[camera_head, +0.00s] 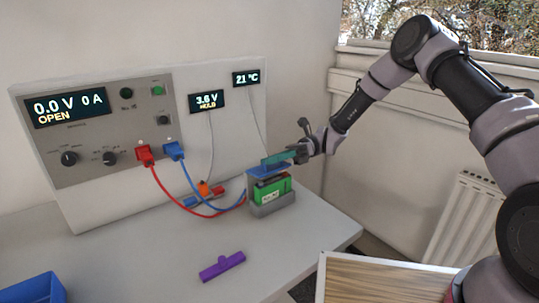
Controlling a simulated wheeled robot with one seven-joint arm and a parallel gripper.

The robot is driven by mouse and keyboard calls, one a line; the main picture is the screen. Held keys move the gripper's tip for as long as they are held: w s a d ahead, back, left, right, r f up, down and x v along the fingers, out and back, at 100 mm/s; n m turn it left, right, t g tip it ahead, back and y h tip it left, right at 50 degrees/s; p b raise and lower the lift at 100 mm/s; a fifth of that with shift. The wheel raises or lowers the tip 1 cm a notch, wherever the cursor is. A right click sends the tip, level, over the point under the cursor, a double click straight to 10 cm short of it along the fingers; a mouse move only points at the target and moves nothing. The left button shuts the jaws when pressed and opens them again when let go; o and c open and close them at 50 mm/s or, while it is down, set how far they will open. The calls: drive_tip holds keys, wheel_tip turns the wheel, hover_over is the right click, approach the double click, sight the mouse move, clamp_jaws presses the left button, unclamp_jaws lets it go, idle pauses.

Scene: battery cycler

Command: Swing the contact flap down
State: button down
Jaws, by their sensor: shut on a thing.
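The contact flap (262,170) is a blue plate with a teal strip along it. It sits just above a green battery (273,190) in a grey holder (266,210), on the right part of the grey table. The flap looks raised and roughly level, with a small gap to the battery top. My gripper (297,155) reaches in from the right and is shut on the flap's teal strip at its right end. The fingertips are small and partly hidden there.
A cycler panel (105,130) stands behind, its display reading 0.0 V, 0 A, OPEN. Red (165,190) and blue (196,187) leads run toward the holder. A purple handle-like piece (222,265) lies in front. A blue tray (35,290) is front left.

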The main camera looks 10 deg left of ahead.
drive_tip(key=shift+s+d+f+n, duration=0.2)
drive_tip(key=shift+f+n, duration=0.2)
drive_tip(key=shift+n, duration=0.2)
drive_tip(key=shift+s+d+f+n, duration=0.1)
drive_tip(key=shift+d+f+n, duration=0.1)
drive_tip(key=shift+f+n, duration=0.3)
drive_tip(key=c, duration=0.9)
unclamp_jaws()
drive_tip(key=shift+r, duration=0.1)
drive_tip(key=shift+w+d, duration=0.25)
drive_tip(key=shift+w, duration=0.05)
drive_tip(key=v, duration=1)
drive_tip(key=shift+r, duration=0.1)
